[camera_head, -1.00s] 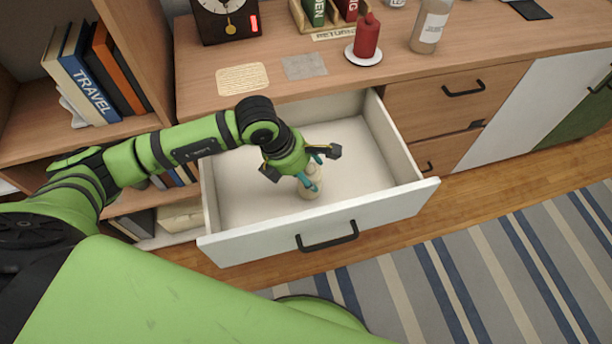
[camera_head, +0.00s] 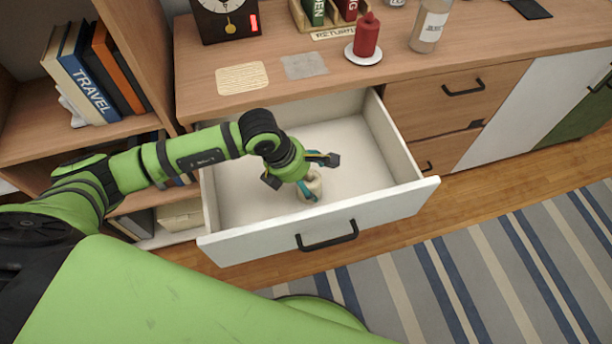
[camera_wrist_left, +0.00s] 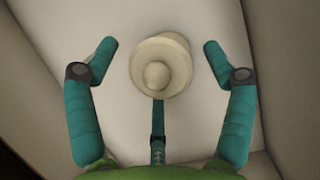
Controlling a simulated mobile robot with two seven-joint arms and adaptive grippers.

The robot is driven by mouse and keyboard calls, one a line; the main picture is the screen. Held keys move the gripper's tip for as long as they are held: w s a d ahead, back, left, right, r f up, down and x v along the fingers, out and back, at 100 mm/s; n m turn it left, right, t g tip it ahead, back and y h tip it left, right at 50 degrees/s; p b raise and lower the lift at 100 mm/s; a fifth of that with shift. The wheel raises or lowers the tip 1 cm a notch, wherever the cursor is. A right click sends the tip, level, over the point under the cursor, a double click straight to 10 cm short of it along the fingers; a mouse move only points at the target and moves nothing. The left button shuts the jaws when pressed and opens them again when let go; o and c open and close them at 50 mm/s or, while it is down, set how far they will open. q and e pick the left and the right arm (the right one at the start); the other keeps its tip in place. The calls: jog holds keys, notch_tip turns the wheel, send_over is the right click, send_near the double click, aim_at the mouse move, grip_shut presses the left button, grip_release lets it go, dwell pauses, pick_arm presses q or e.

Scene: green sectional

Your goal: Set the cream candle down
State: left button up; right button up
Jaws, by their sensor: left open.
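The cream candle (camera_head: 309,185) stands in the open white drawer (camera_head: 349,174), partly hidden by my gripper in the head view. In the left wrist view, the candle (camera_wrist_left: 161,66) is seen from above, a round cream shape with a smaller knob on it, on the pale drawer floor. My left gripper (camera_head: 306,187) is over the candle inside the drawer. In the wrist view its teal fingers (camera_wrist_left: 161,48) are spread on both sides of the candle, with gaps between them and it. My right gripper is not in view.
The drawer front with its dark handle (camera_head: 327,236) is on the near side. On the wooden dresser top stand a clock (camera_head: 226,20), a red candle (camera_head: 366,36) on a white saucer and a bottle (camera_head: 430,26). The drawer floor around the candle is largely bare.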

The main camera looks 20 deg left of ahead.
pick_arm(q)
jog(key=v, duration=1.2)
jog(key=shift+r, duration=0.1)
